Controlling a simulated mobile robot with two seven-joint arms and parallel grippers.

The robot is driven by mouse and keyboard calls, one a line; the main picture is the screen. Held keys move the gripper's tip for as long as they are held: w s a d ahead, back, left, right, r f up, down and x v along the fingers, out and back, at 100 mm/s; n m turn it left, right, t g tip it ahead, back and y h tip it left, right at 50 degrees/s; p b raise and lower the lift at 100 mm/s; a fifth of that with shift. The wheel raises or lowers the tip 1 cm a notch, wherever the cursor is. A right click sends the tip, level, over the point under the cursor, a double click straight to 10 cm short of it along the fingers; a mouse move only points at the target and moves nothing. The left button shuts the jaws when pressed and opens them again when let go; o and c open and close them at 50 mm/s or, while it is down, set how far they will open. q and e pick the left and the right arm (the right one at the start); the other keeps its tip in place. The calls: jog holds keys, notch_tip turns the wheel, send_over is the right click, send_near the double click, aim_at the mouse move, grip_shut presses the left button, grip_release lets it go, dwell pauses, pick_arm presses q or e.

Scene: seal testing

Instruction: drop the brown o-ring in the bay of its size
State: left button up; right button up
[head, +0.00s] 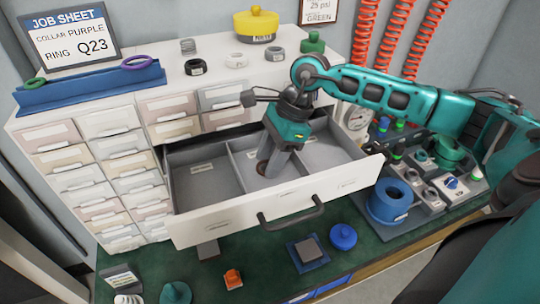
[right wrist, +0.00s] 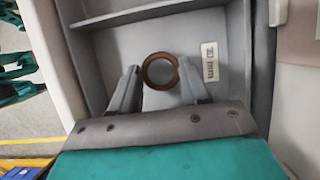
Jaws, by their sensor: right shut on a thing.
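My right gripper (head: 268,162) reaches down into the middle bay of the open drawer (head: 230,219). It is shut on the brown o-ring (head: 262,168), which shows low between the fingers. In the right wrist view, the brown o-ring (right wrist: 147,73) sits between the two fingertips (right wrist: 160,70), over the grey bay floor. A bay label (right wrist: 209,62) lies beside it; it ends in "mm", its number is unclear. The drawer has three bays split by dividers; the left bay (head: 203,184) and right bay (head: 325,150) look empty. My left gripper is out of view.
The cabinet top (head: 175,85) holds several rings, a yellow pot (head: 256,25), and a blue rack (head: 90,88) with green and purple rings under a job sheet (head: 68,38). The green bench (head: 270,262) carries small parts, a blue cylinder (head: 390,202) and a test rig.

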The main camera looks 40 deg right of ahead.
jog(key=shift+f+b, duration=0.35)
jog(key=shift+f, duration=0.05)
jog(key=o, duration=1.1)
jog(key=shift+r, duration=0.1)
jog(key=shift+r+p, duration=0.5)
jog(key=shift+p, duration=0.15)
jog(key=v, duration=1.2)
